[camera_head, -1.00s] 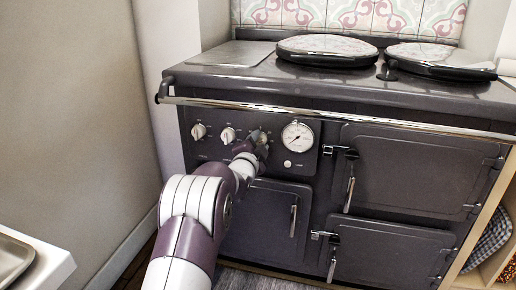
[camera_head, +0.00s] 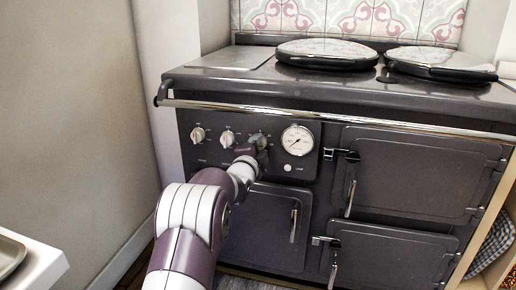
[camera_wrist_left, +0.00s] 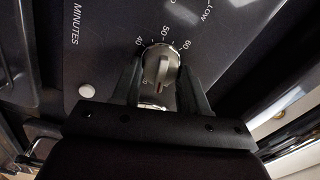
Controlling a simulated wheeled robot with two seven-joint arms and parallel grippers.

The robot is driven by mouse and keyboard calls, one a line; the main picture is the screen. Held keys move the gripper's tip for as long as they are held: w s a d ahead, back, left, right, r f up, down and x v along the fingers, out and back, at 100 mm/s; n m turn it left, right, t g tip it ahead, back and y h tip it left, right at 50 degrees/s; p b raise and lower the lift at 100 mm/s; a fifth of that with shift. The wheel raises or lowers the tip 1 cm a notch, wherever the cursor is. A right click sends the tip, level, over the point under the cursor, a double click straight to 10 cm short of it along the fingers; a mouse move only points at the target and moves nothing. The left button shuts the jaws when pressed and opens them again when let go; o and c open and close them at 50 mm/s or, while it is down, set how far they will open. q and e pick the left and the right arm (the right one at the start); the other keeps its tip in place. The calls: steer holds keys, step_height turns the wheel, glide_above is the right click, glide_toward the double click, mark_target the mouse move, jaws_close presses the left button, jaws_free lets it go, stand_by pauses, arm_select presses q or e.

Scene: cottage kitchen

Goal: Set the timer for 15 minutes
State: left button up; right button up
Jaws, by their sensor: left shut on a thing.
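The timer knob (camera_wrist_left: 161,66) is a round grey dial with a raised grip bar. In the left wrist view it sits between my left gripper's fingers (camera_wrist_left: 160,82), which are shut on it. Printed marks 40, 50 and 60 and the word MINUTES show around it; the lower part of the scale is hidden by the gripper. In the head view my left gripper (camera_head: 252,150) reaches the third knob position on the dark stove panel and mostly covers that knob. I cannot read the exact setting. My right gripper is not in view.
Two pale knobs (camera_head: 212,137) are to the left on the panel. A round white gauge (camera_head: 297,140) and a small lamp button (camera_head: 287,168) are to the right. A chrome rail (camera_head: 330,116) runs above the panel. Oven doors with handles (camera_head: 350,198) lie below and right.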

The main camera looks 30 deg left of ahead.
arm_select(q)
steer(key=o, duration=1)
steer(key=p+v, duration=0.4)
steer(key=v, duration=0.8)
steer(key=shift+s+f, duration=0.15)
steer(key=shift+s, duration=0.25)
